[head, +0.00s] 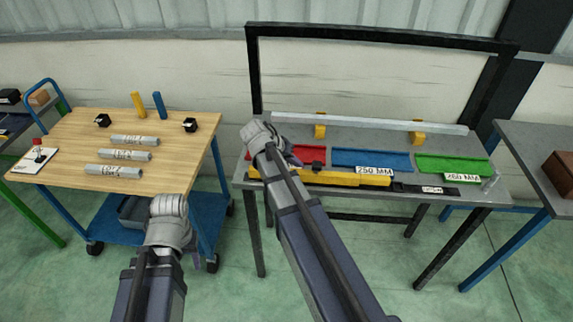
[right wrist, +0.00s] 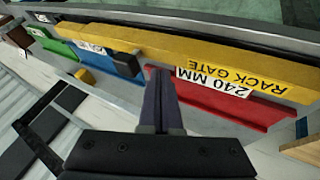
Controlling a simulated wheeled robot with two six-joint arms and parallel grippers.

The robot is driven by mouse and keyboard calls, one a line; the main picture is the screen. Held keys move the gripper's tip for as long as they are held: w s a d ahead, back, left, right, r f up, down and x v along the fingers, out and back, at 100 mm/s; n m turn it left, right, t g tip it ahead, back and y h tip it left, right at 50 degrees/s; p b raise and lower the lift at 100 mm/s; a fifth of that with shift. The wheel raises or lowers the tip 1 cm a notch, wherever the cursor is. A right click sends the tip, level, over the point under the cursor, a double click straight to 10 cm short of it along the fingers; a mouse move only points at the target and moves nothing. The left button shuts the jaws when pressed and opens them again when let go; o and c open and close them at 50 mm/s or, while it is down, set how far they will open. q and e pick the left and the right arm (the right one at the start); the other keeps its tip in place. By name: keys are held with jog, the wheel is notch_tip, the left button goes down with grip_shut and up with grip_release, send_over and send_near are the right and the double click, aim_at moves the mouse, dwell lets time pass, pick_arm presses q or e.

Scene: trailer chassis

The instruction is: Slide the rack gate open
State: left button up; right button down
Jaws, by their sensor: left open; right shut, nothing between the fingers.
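The yellow rack gate (head: 345,179) is a long bar along the front edge of the grey rack table, in front of the red channel (head: 312,154) and part of the blue channel (head: 372,160). In the right wrist view the gate (right wrist: 200,50) shows its "RACK GATE" label, with the red channel (right wrist: 225,100) beside it. My right gripper (right wrist: 158,76) is shut and empty, its fingertips close to the gate; I cannot tell if they touch. In the head view my right arm partly hides the red channel and gate. My left gripper (head: 211,263) is open, low before the wooden table, its fingers mostly hidden.
A green channel (head: 452,164) lies right of the blue one, and a black strip (head: 425,188) continues past the gate's right end. A pale bar (head: 365,124) rests on yellow supports behind. The wooden table (head: 75,140) at left holds several grey cylinders.

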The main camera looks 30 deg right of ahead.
pick_arm(q)
jog(key=shift+r, duration=0.1)
pick_arm(e)
jog(key=shift+s+d+r, duration=0.15)
jog(key=shift+s+d, duration=0.55)
jog(key=shift+d, duration=0.35)
pick_arm(q)
jog(key=shift+a, duration=0.1)
pick_arm(e)
send_over(335, 177)
